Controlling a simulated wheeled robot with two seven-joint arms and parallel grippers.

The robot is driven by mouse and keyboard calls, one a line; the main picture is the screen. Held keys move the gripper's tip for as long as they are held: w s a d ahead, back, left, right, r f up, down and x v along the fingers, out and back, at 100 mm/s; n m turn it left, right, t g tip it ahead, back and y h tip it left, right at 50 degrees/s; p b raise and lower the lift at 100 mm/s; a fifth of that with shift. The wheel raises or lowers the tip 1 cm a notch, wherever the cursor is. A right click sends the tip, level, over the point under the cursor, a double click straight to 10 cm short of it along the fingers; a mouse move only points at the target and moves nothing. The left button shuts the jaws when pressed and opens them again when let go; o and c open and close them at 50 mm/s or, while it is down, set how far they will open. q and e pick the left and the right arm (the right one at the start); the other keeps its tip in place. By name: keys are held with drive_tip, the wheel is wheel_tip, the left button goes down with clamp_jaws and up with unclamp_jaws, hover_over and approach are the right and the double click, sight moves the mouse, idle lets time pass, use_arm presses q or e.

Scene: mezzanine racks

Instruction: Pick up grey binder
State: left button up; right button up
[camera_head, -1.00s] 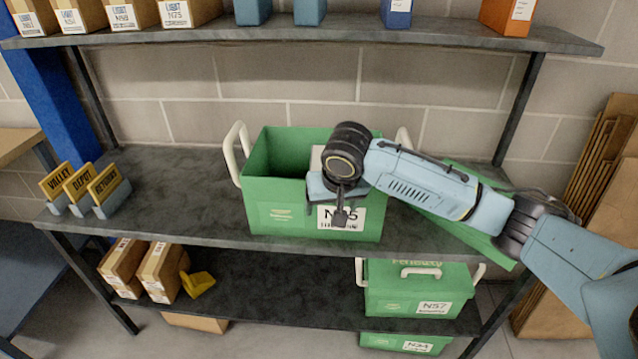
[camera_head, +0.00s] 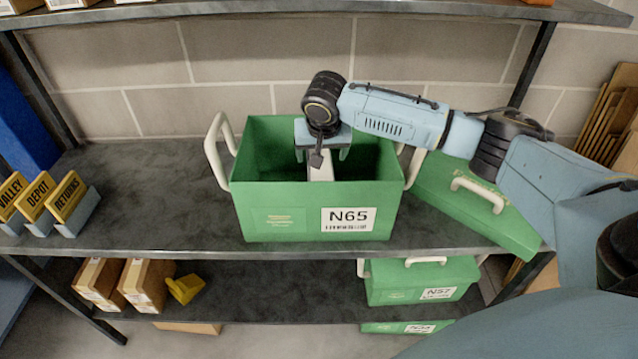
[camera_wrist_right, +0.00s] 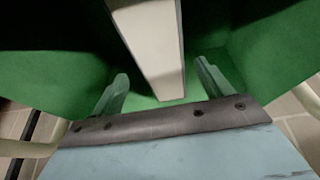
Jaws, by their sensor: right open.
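The grey binder (camera_head: 320,170) stands inside the open green bin labelled N65 (camera_head: 270,212) on the middle shelf; only its pale upper part shows in the head view. My right gripper (camera_head: 321,157) reaches down into the bin mouth over the binder. In the right wrist view the binder (camera_wrist_right: 155,45) is a pale slab between the two open fingers of the gripper (camera_wrist_right: 162,85), with gaps at both sides. The binder's lower part is hidden by the bin wall in the head view. My left gripper is out of view.
A green lid (camera_head: 475,205) leans right of the bin. The bin's white handles (camera_head: 216,150) stand up at its sides. Signs (camera_head: 70,197) stand at the shelf's left. Green bins (camera_head: 420,280) and cartons (camera_head: 145,285) are on the shelf below. The shelf left of the bin is clear.

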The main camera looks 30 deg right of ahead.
drive_tip(key=shift+w+f, duration=0.15)
drive_tip(key=shift+f, duration=0.1)
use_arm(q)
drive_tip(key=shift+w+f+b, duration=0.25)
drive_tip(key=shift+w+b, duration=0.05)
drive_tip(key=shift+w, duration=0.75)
use_arm(e)
drive_tip(key=x, duration=0.5)
drive_tip(key=shift+w+r, duration=0.1)
drive_tip(key=shift+w, duration=0.05)
use_arm(q)
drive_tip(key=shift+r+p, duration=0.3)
drive_tip(key=shift+p, duration=0.05)
use_arm(e)
drive_tip(key=shift+f, duration=0.2)
drive_tip(key=c, duration=1.6)
drive_tip(key=shift+c, duration=0.4)
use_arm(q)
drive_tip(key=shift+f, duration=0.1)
